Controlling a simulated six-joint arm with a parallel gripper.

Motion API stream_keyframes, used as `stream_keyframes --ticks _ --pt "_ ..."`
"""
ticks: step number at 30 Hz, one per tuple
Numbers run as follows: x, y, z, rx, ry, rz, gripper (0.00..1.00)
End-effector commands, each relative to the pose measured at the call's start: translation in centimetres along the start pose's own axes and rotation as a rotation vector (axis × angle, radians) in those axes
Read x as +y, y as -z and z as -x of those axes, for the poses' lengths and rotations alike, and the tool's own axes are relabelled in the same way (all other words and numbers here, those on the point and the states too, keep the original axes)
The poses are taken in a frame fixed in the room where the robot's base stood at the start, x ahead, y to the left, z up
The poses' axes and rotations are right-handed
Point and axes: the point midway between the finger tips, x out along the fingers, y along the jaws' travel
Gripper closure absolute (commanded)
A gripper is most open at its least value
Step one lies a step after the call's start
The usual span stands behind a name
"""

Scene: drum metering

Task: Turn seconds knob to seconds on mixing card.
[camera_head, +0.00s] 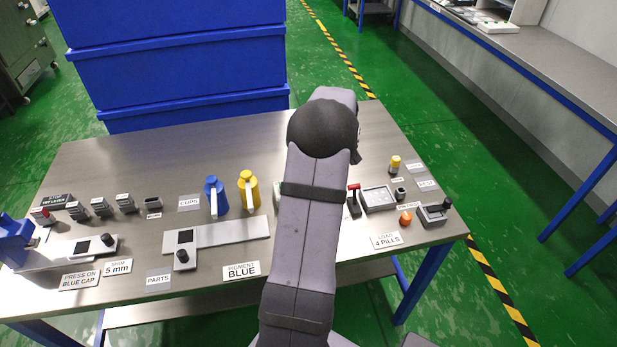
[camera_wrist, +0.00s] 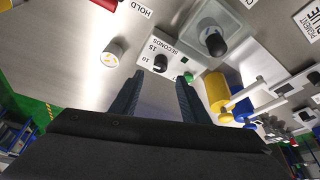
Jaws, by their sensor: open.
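The seconds knob (camera_wrist: 160,63) is a small black knob beside a white scale printed SECONDS (camera_wrist: 163,45), with 15 and 10 readable, in the wrist view. My gripper (camera_wrist: 158,77) is open; its two dark fingers point toward the knob, which shows between and just beyond the fingertips. I cannot tell the height gap or where the knob points. In the head view my arm hides the knob and the gripper. I cannot make out a mixing card; cards there read PIGMENT BLUE (camera_head: 241,270), LOAD 4 PILLS (camera_head: 386,240) and SHIM 5 mm (camera_head: 117,267).
Near the fingers in the wrist view are a pale round piece (camera_wrist: 111,54), a larger black knob (camera_wrist: 213,41), a small green part (camera_wrist: 188,77) and a yellow bottle (camera_wrist: 216,92). A blue bottle (camera_head: 214,194) and stacked blue bins (camera_head: 180,72) stand left of my arm.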

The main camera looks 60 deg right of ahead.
Motion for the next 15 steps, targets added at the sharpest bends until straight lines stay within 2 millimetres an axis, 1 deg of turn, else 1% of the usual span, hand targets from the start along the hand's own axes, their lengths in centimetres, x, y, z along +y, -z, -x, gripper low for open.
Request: stream_keyframes --ticks 4,8,15 --pt "0.0 0.0 -0.2 -0.001 0.001 0.001 0.59" --pt "-0.1 0.0 -0.9 -0.001 0.003 0.0 0.59" --pt "-0.1 0.0 -3.7 -0.002 0.004 -0.001 0.59"
